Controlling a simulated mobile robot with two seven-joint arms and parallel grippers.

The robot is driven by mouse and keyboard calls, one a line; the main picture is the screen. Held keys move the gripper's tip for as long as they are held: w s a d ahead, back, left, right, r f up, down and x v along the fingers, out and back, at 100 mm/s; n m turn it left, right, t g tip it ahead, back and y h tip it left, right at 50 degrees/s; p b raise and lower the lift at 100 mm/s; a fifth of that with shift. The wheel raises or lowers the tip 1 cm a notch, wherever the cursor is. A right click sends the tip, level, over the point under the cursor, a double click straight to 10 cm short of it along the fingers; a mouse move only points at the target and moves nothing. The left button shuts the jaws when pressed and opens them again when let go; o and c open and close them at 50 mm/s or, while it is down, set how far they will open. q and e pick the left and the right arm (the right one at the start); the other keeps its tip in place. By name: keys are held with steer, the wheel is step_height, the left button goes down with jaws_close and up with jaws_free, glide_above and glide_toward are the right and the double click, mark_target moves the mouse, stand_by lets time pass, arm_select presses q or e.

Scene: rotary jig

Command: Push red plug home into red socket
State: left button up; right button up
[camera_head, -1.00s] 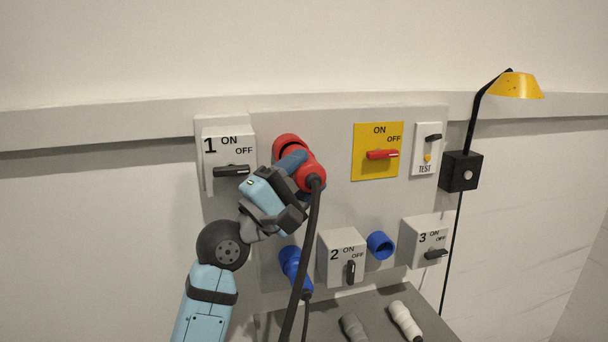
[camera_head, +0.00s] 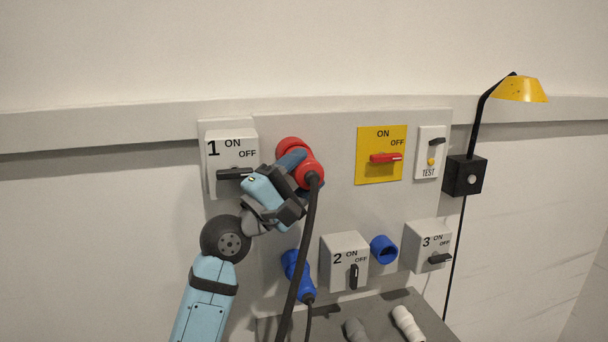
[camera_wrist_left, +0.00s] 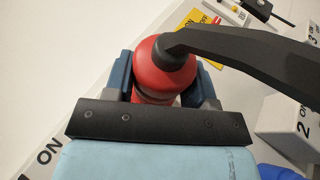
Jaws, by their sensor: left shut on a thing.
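The red plug (camera_head: 309,173) has a thick black cable hanging from its near end. It points at the red socket (camera_head: 291,145) on the grey panel, and the two look in line, close together or touching. The gripper and plug partly hide the socket, so I cannot tell how deep the plug sits. My left gripper (camera_head: 298,171) is shut on the red plug, with its fingers on both sides of it. The plug (camera_wrist_left: 165,68) also shows between the blue fingers in the left wrist view. My right gripper is not in view.
Switch box 1 (camera_head: 231,160) is just left of the gripper. Below are a blue plug (camera_head: 298,276), switch box 2 (camera_head: 344,262), a blue socket (camera_head: 383,249) and switch box 3 (camera_head: 427,246). A yellow switch plate (camera_head: 381,155) and a lamp (camera_head: 519,89) are to the right. White plugs lie on a grey shelf (camera_head: 381,306).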

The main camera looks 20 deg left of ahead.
arm_select(q)
steer(key=shift+r, duration=0.1)
steer(key=shift+s+p, duration=0.1)
steer(key=shift+p, duration=0.2)
steer(key=shift+s+d+p, duration=0.35)
steer(key=shift+s+d, duration=0.15)
steer(key=shift+s, duration=0.15)
steer(key=shift+p, duration=0.75)
stand_by(1.4)
steer(key=shift+w+a, duration=0.55)
steer(key=shift+w, duration=0.2)
steer(key=o, duration=1.1)
